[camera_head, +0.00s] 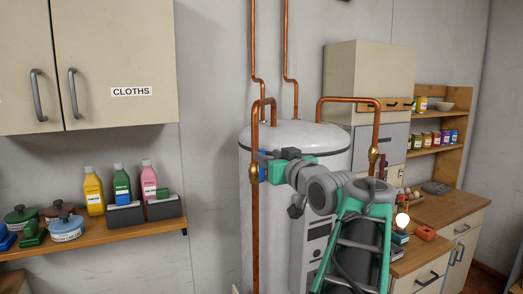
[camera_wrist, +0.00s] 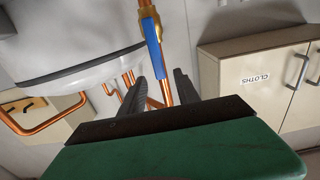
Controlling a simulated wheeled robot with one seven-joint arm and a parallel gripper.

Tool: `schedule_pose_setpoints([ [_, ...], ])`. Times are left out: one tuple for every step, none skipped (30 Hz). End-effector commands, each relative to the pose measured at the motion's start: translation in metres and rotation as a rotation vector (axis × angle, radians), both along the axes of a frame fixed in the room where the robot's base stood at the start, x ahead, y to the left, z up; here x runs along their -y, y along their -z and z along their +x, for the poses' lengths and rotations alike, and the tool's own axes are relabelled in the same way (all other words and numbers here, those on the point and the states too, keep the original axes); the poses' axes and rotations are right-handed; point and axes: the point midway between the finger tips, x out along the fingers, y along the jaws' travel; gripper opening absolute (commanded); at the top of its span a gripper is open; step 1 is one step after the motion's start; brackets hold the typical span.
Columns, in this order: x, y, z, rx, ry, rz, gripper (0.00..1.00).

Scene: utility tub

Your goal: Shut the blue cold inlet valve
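The blue cold inlet valve has a brass body (camera_head: 254,173) on the left vertical copper pipe of the white tank. In the wrist view its blue lever (camera_wrist: 153,42) lies along the pipe, near the brass fitting (camera_wrist: 148,9). In the head view only a small blue part (camera_head: 262,160) shows; my gripper hides the rest. My gripper (camera_head: 268,168) is beside the valve. In the wrist view my gripper (camera_wrist: 160,77) is open, its two dark fingers apart on either side of the pipe near the lever's free end. I cannot tell whether either finger touches the lever.
The white tank (camera_head: 300,140) stands close behind my gripper. A second brass valve (camera_head: 374,154) with a red lever is on the right pipe. A shelf (camera_head: 110,240) with bottles is at left, under a cabinet labelled CLOTHS (camera_head: 120,50). A wooden counter (camera_head: 430,210) is at right.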

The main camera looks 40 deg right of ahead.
Motion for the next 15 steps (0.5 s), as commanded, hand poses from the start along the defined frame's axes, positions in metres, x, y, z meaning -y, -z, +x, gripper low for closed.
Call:
schedule_pose_setpoints([
  [0.002,-0.004,0.011,-0.001,-0.006,0.003,0.38],
  [0.003,-0.003,0.017,-0.002,-0.005,0.004,0.38],
  [0.005,-0.003,0.025,-0.002,-0.005,0.004,0.38],
  [0.007,-0.003,0.03,-0.002,-0.004,0.004,0.38],
  [0.008,-0.003,0.034,-0.001,-0.004,0.002,0.38],
  [0.01,-0.003,0.039,-0.001,-0.003,0.002,0.38],
  [0.011,-0.002,0.042,-0.002,-0.002,0.002,0.38],
  [0.012,-0.002,0.044,-0.002,-0.002,0.002,0.38],
  [0.013,-0.001,0.046,-0.002,-0.001,0.001,0.38],
  [0.013,-0.001,0.047,-0.002,0.0,0.001,0.38],
  [0.013,-0.001,0.048,-0.002,0.0,0.0,0.38],
  [0.013,0.0,0.048,-0.002,0.0,0.0,0.38],
  [0.014,0.0,0.048,-0.002,0.001,0.0,0.38],
  [0.014,0.0,0.048,-0.002,0.001,0.0,0.38],
  [0.013,0.0,0.048,-0.002,0.001,0.0,0.38],
])
